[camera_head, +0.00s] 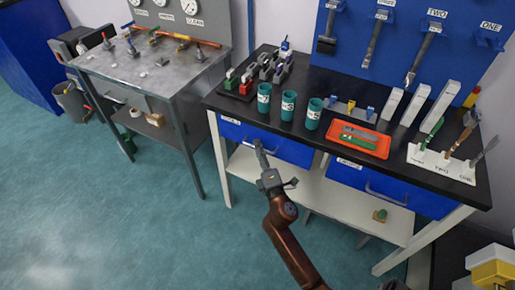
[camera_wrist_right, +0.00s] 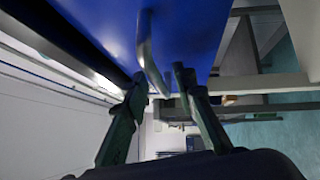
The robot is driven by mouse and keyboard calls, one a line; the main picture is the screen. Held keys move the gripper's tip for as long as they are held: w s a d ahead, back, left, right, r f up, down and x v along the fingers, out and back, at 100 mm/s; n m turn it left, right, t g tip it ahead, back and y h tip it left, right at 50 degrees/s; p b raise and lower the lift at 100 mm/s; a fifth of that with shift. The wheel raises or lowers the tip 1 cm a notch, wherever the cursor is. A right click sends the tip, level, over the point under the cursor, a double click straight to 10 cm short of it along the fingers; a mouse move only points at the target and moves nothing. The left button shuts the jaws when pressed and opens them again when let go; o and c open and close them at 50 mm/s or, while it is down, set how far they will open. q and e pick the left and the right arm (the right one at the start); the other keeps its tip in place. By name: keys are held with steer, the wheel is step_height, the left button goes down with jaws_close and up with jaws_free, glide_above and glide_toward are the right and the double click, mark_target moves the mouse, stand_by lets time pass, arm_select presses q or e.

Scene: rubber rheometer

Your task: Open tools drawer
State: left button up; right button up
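Two blue drawers sit under the black top of the bench. The left drawer (camera_head: 290,149) and the right drawer (camera_head: 400,190) both look closed. Their small labels are too blurred to read surely. My right gripper (camera_head: 260,151) is at the front of the left drawer, by its handle. In the right wrist view, the grey bar handle (camera_wrist_right: 149,50) stands out from the blue drawer front (camera_wrist_right: 190,25). The right gripper's fingers (camera_wrist_right: 160,86) are apart, with the handle's near end between their tips; contact cannot be told. My left gripper is not in view.
Teal cups (camera_head: 288,105), an orange tray (camera_head: 358,139) and a white tool holder (camera_head: 440,163) stand on the bench top (camera_head: 225,101). A white shelf (camera_head: 330,196) lies below the drawers. A grey metal table (camera_head: 150,68) is at left. The floor in front is clear.

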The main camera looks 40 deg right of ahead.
steer(key=shift+w+d, duration=0.1)
steer(key=shift+w, duration=0.2)
steer(key=shift+c, duration=0.6)
jaws_close()
